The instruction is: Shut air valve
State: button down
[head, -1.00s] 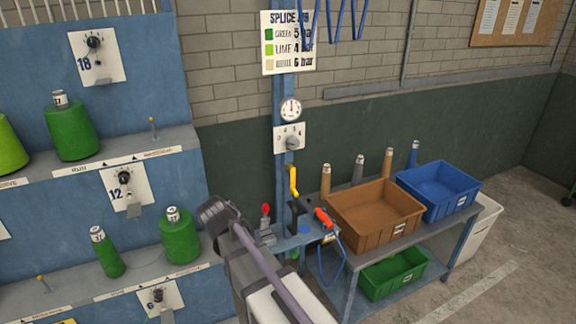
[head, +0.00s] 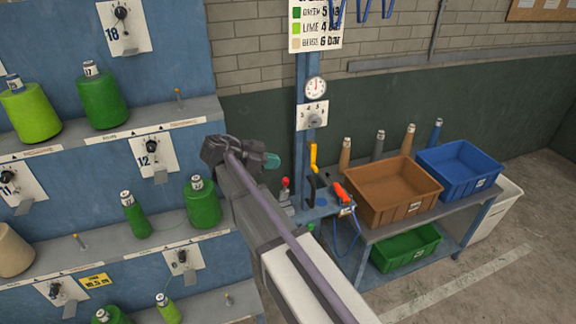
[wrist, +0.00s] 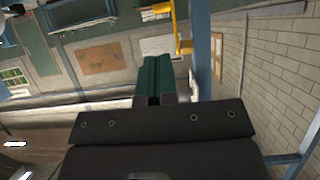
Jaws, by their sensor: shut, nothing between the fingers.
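The air valve's yellow lever (head: 313,157) stands roughly upright on the blue post, below the pressure gauge (head: 315,87) and a white dial plate (head: 312,116). In the wrist view a yellow part (wrist: 182,32), probably this lever, shows at the top beside the blue post (wrist: 202,60). My gripper (head: 272,161) is to the left of the lever in the head view, apart from it in the picture; its depth is hard to judge. Its teal fingers (wrist: 157,75) are shut and empty.
A splicer table (head: 325,212) below the lever has a red-knobbed part (head: 285,184) and an orange-red tool (head: 341,192). Brown (head: 393,190) and blue (head: 458,167) crates stand to the right. The yarn-cone rack (head: 170,110) is on the left.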

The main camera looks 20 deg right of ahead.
aim_at(314, 169)
jog(key=b+x, duration=0.5)
jog(key=x, duration=0.7)
jog(key=shift+d+f, duration=0.2)
jog(key=shift+d, duration=0.15)
jog(key=shift+d, duration=0.1)
